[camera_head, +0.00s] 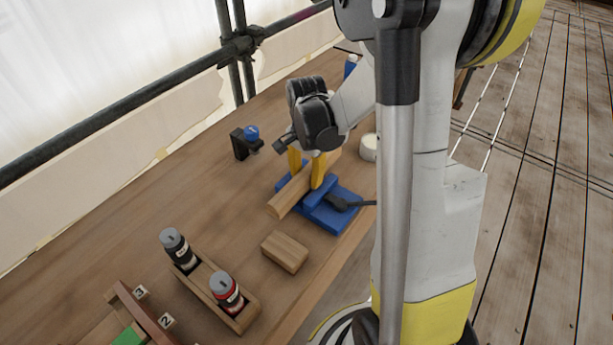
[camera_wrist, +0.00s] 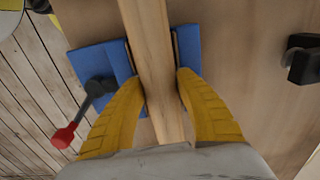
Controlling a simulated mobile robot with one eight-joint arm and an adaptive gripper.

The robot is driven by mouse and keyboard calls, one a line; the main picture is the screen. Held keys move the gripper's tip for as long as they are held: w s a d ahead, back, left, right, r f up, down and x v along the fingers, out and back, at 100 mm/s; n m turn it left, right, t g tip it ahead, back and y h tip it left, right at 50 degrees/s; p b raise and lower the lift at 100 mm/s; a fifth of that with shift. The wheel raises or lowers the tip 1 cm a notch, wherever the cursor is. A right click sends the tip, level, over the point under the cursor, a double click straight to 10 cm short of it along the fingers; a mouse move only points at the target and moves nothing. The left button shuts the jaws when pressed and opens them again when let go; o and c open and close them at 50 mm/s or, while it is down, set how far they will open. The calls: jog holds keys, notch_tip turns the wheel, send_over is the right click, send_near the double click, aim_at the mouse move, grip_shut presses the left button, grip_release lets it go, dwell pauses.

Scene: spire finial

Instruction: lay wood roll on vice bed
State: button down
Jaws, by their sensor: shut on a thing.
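A long wooden bar, the wood roll (camera_head: 287,195), lies between the jaws of a blue vice (camera_head: 344,217) on the bench. In the wrist view the wood roll (camera_wrist: 153,62) runs lengthwise between the two jaw plates of the vice (camera_wrist: 97,62). My gripper (camera_head: 305,178) has its yellow fingers down on either side of the wood roll at the vice. In the wrist view my gripper (camera_wrist: 166,105) is shut on the wood roll. Whether the wood touches the bed under it is hidden. The vice's dark handle with a red end (camera_wrist: 64,136) sticks out to the side.
A wooden block (camera_head: 284,252) lies in front of the vice. A wooden holder (camera_head: 246,315) with two bottles stands at the lower left. A black clamp with a blue knob (camera_head: 246,141) is behind. A white roll (camera_head: 369,147) stands right of the vice. The bench's left middle is clear.

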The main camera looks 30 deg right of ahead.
aim_at(306, 170)
jog(key=c, duration=2.2)
grip_release()
jog(key=shift+s+f+b, duration=0.1)
jog(key=shift+f+b, duration=0.45)
jog(key=shift+f, duration=0.15)
jog(key=o, duration=1.3)
jog(key=shift+r, duration=0.1)
notch_tip(306, 170, up, 13)
jog(key=p, duration=0.5)
jog(key=shift+p, duration=0.35)
jog(key=shift+s+a+r+n+t, duration=1.2)
jog(key=shift+s+a+r+n, duration=0.45)
jog(key=shift+a+n, duration=0.65)
jog(key=shift+s+a+r+n+t, duration=1.3)
jog(key=shift+s+a+n, duration=0.6)
jog(key=shift+a+n, duration=0.4)
jog(key=shift+s+a+r+n+t, duration=1.1)
jog(key=shift+s+a+r+n, duration=0.6)
jog(key=shift+a+n, duration=0.6)
jog(key=shift+d+f, duration=0.1)
jog(key=shift+d, duration=0.05)
